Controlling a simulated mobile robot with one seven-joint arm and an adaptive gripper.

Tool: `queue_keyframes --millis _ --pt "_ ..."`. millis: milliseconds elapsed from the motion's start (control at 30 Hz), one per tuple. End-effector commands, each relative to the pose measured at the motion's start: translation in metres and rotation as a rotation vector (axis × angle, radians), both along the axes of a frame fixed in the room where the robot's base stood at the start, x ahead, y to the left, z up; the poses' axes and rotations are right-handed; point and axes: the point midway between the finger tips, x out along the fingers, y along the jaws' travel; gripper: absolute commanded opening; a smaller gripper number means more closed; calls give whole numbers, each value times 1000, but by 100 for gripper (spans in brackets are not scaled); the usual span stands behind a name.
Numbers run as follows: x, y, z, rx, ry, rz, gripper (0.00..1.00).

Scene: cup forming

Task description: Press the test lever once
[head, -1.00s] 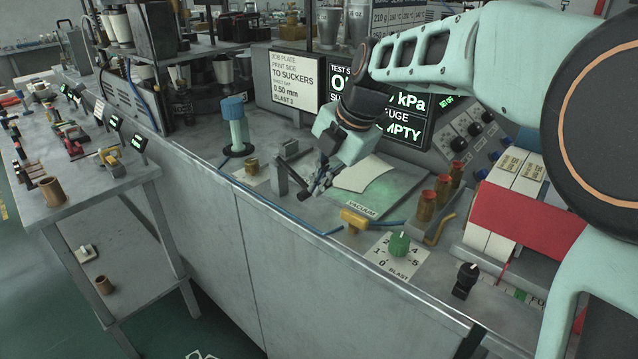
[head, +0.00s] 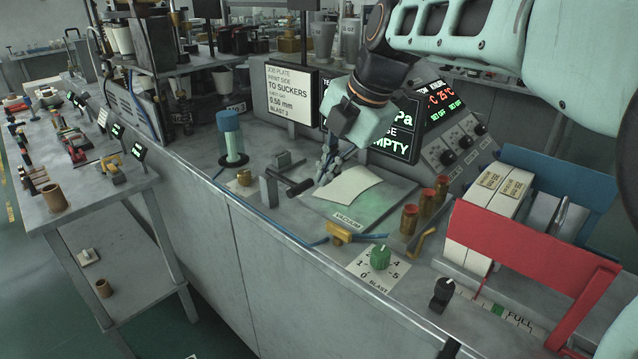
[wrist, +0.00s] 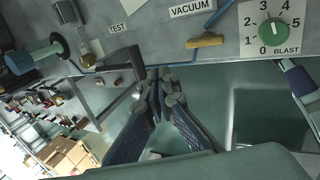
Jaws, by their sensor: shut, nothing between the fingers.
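The test lever (head: 299,188) is a dark handle on a grey post, left of the vacuum plate (head: 375,213) on the machine's bench. In the wrist view the lever (wrist: 124,60) shows below the TEST label (wrist: 117,28). My gripper (head: 322,176) is shut and empty, pointing down close to the right end of the lever handle. In the wrist view my gripper's fingertips (wrist: 166,74) are together, just right of the lever's lower end. I cannot tell whether they touch it.
A pale curved sheet (head: 347,185) lies on the vacuum plate beside my gripper. A yellow valve handle (head: 340,232), a green BLAST knob (head: 380,256) and red-topped brass fittings (head: 410,216) stand in front and right. A blue-capped cylinder (head: 231,138) stands to the left.

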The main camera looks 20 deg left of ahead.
Motion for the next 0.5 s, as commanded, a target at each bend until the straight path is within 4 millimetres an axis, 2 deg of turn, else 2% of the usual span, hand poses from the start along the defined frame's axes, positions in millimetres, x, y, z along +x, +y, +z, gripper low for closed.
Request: queue_keyframes --millis 33,200,500 --pt "-2 -6 9 -1 -3 -3 0" --pt "-7 -17 26 0 -1 -3 0" --pt "-9 -21 32 -1 1 -1 0"
